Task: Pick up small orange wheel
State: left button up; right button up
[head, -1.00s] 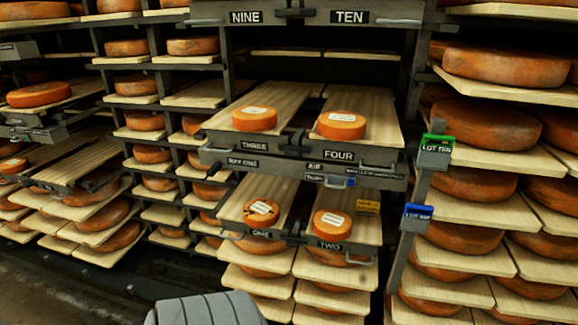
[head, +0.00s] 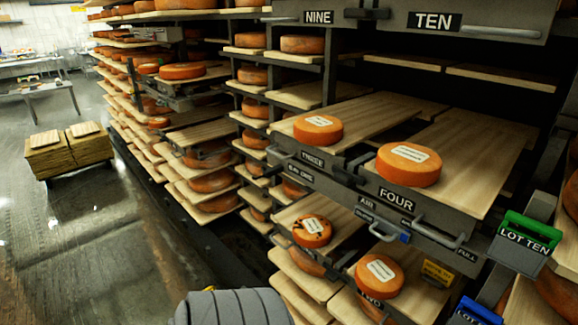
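Several small orange wheels with white labels sit on pulled-out wooden boards in the rack. One small orange wheel (head: 318,131) lies on the board marked THREE, and another small orange wheel (head: 408,165) lies on the board marked FOUR. Below them, a small orange wheel with dark marks (head: 312,231) lies on a lower board. Another small orange wheel (head: 379,276) lies on the board marked TWO. A grey rounded part at the bottom edge looks like part of me. Neither gripper shows in the head view.
Racks of larger cheese wheels (head: 213,181) run back on the left. Grey drawer fronts with handles (head: 436,226) jut out before the boards. Green LOT TEN (head: 525,240) and blue lot tags (head: 478,312) are at right. Open floor (head: 80,220) lies left, with a stack of boards (head: 68,150).

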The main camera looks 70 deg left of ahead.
aim_at(309, 230)
jog(key=u, duration=0.95)
jog(key=i, duration=0.85)
jog(key=u, duration=0.85)
